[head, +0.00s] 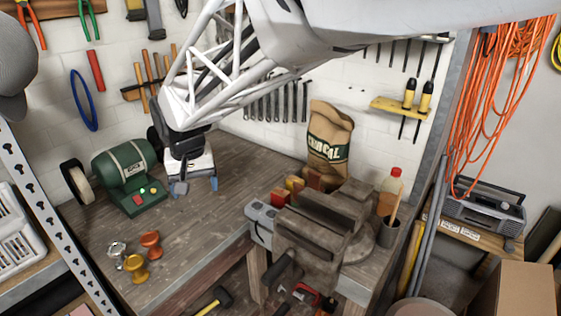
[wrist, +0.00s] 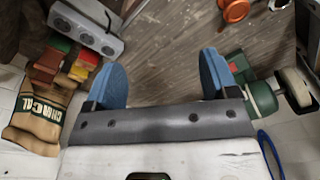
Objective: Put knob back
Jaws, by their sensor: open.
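Three knob-shaped pieces stand on the workbench in the head view: an orange knob (head: 151,243), a yellow knob (head: 135,268) and a silver knob (head: 116,250). The orange knob (wrist: 236,10) and part of the silver one (wrist: 278,4) show at the top edge of the wrist view. My gripper (head: 197,186) is open and empty above the bench, behind and to the right of the knobs. Its blue fingers (wrist: 162,78) are apart with only bench between them. A grey box with round recesses (wrist: 88,28) lies by the vise, also in the head view (head: 262,222).
A green bench grinder (head: 124,173) stands left of my gripper. A large vise (head: 320,226), coloured blocks (head: 294,186) and a charcoal bag (head: 330,145) stand to the right. The bench middle (head: 205,225) is clear. Tools hang on the wall.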

